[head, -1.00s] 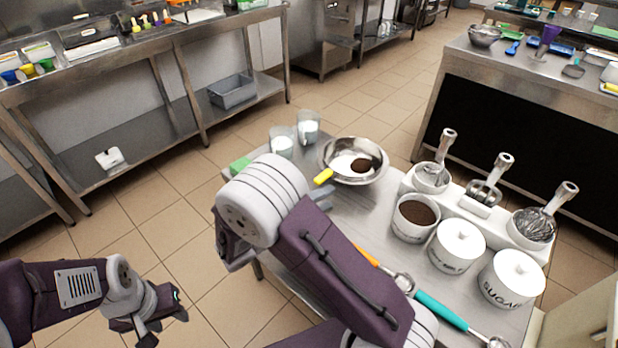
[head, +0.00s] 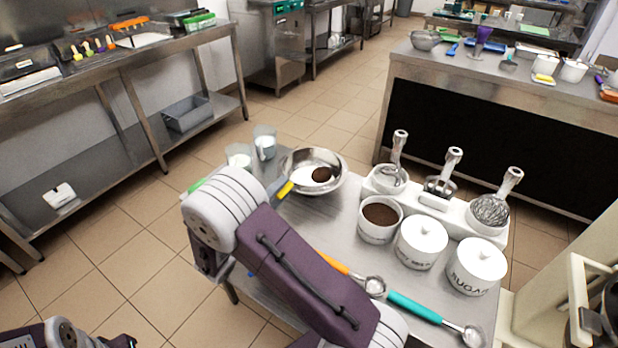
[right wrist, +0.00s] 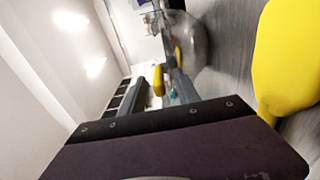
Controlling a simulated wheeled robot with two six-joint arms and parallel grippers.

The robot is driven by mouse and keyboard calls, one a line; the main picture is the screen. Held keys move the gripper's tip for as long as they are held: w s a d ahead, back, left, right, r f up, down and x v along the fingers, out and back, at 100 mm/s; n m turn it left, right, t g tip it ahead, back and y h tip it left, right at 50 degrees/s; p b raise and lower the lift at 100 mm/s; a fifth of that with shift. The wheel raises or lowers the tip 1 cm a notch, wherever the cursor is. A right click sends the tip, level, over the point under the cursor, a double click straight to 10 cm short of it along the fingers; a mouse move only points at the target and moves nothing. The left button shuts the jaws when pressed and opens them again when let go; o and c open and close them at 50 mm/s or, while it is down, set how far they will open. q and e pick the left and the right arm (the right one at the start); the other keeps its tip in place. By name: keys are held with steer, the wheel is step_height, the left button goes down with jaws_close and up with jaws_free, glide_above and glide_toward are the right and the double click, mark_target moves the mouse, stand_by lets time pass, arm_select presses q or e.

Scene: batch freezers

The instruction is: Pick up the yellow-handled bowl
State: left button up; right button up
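The yellow-handled bowl (head: 333,186) is a metal bowl standing upright on the near steel table in the head view, with white and dark brown contents. Its yellow handle (head: 285,190) points toward my right gripper (head: 278,188). The grey fingertips are at the handle, and my arm hides much of the rest of the gripper. In the right wrist view, the fingers (right wrist: 161,88) look apart with yellow showing between them. The bowl (right wrist: 192,42) is blurred beyond them. I cannot tell whether the fingers touch the handle. My left gripper (head: 120,342) is barely visible at the bottom left edge.
Two glass containers (head: 265,146) stand close behind the bowl. A brown-filled pot (head: 380,222), lidded white pots (head: 421,243) and a whisk stand (head: 435,205) are to its right. Orange- and teal-handled scoops (head: 415,308) lie in front. A large yellow shape (right wrist: 288,65) fills the wrist view's right side.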

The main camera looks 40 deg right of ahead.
steer(key=shift+w+d, duration=0.2)
steer(key=shift+d, duration=0.35)
steer(key=shift+a, duration=0.1)
jaws_close()
stand_by(0.9)
